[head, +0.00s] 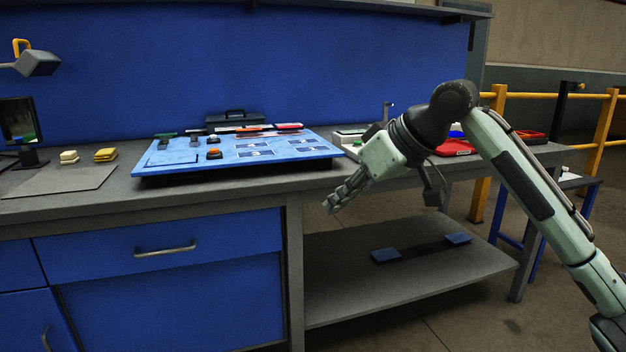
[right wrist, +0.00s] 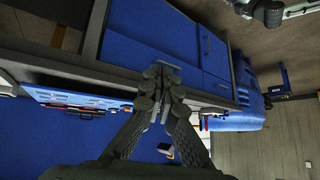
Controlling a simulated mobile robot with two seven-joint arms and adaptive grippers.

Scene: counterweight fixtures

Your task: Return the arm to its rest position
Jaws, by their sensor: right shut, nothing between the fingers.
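My right arm (head: 530,185) comes in from the right in the head view and bends down to the left at its elbow. My right gripper (head: 341,197) is shut and empty, in front of the workbench edge and above the lower shelf. In the right wrist view its fingers (right wrist: 160,85) meet at their tips with nothing between them. My left gripper does not show in the head view.
The workbench (head: 90,205) carries a tilted blue board (head: 220,162) with small parts on it. A red tray (head: 453,148) is at the right. The lower shelf (head: 340,285) holds blue pads. Yellow rails (head: 545,96) stand behind. Floor in front is clear.

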